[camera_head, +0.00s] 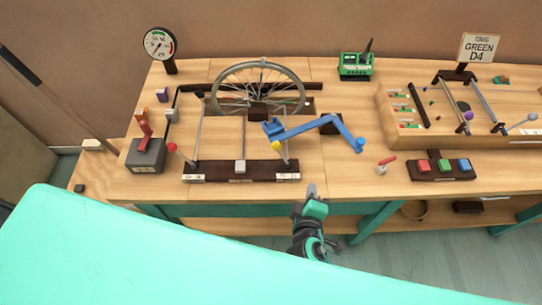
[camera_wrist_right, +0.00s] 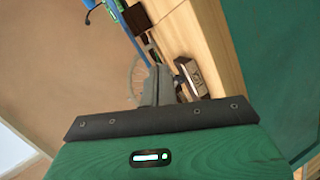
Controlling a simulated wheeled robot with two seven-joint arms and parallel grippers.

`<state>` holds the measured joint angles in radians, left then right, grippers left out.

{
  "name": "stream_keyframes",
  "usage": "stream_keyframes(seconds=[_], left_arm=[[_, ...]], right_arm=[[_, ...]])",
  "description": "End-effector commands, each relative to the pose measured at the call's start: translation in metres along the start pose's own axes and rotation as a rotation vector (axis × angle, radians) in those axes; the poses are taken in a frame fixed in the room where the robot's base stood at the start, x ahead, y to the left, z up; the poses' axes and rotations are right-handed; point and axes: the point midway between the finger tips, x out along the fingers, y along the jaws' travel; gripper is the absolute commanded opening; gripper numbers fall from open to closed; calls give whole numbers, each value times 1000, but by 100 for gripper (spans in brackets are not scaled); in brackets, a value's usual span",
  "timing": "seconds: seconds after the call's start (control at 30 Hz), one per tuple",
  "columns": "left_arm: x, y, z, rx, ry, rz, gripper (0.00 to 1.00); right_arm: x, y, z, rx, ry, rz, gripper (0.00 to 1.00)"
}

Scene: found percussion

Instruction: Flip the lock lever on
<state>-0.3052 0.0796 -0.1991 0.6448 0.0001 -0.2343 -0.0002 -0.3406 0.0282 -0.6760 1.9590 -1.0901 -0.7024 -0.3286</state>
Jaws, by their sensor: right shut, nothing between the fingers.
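Several levers stand on the wooden bench (camera_head: 350,185), and I cannot tell for certain which is the lock lever. A red lever (camera_head: 145,128) stands up from a dark grey box (camera_head: 146,156) at the bench's left. A small red-handled lever (camera_head: 387,160) sits on a pale base right of the middle. My right gripper (camera_head: 311,190) is shut and empty at the bench's front edge, apart from all of these. Its closed fingers also show in the right wrist view (camera_wrist_right: 157,85). My left gripper is not seen.
A button block (camera_head: 424,166) and a wooden tray (camera_head: 390,125) are at the right. A gauge (camera_head: 159,44) stands back left.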

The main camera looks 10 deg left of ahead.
Motion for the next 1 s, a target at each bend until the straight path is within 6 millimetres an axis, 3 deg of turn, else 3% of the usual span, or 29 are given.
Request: stream_keyframes(seconds=[0.1, 0.2, 0.4, 0.83, 1.0], left_arm=[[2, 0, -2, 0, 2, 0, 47], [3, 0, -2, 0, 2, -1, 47], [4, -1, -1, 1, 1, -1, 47], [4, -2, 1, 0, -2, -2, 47], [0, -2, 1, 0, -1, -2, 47]], right_arm=[[-6, 3, -55, -174, 140, 100, 0], [-16, 3, -92, -300, 235, 175, 0], [-32, 0, -136, -452, 350, 267, 0], [-36, 0, -145, -481, 371, 286, 0], [-25, 4, -150, -480, 371, 287, 0]])
